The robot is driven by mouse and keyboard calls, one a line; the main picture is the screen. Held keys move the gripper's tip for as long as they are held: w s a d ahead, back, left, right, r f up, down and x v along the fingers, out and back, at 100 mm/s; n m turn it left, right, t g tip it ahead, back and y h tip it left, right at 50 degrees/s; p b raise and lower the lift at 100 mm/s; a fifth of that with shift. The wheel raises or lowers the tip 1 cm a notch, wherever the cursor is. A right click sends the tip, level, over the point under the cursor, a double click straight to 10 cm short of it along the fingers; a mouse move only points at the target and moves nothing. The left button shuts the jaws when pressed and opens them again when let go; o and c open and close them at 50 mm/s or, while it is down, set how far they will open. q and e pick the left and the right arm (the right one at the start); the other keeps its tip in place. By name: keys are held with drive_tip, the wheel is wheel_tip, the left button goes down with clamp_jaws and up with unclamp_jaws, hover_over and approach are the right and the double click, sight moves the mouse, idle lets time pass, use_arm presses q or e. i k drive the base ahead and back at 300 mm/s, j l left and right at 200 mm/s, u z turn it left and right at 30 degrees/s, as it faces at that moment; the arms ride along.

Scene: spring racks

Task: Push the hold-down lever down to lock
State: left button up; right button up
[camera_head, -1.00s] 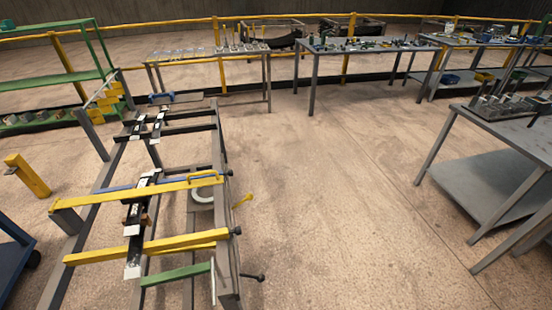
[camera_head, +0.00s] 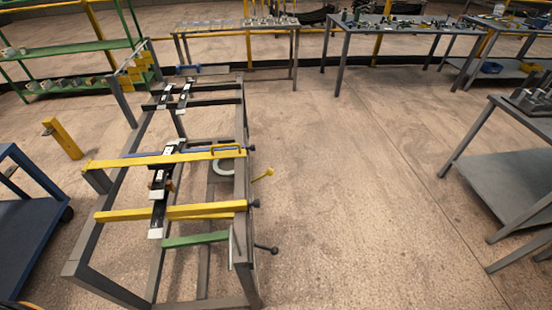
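The spring rack (camera_head: 242,125) is a grey metal frame left of centre, with yellow bars (camera_head: 125,162) across it and a green bar (camera_head: 195,240) low at its near end. A yellow lever-like piece (camera_head: 263,174) sticks out from the rack's right side. A dark handle with a ball end (camera_head: 266,249) sticks out lower on the same side. I cannot tell which of these is the hold-down lever. A yellow loop handle (camera_head: 228,148) sits on the far yellow bar. Neither of my grippers is in view.
A blue cart (camera_head: 35,230) stands at the left edge, near a yellow post (camera_head: 63,138). Green shelves (camera_head: 75,45) stand at the back left. Grey tables stand at the back and a grey table (camera_head: 510,185) at the right. The floor (camera_head: 365,210) right of the rack is clear.

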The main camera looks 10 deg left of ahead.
sight(269, 172)
drive_tip(key=u, duration=1.15)
drive_tip(key=l+u, duration=0.75)
drive_tip(key=k+l, duration=0.1)
drive_tip(key=l, duration=1.8)
drive_tip(key=k+l, duration=0.1)
drive_tip(key=l, duration=1.75)
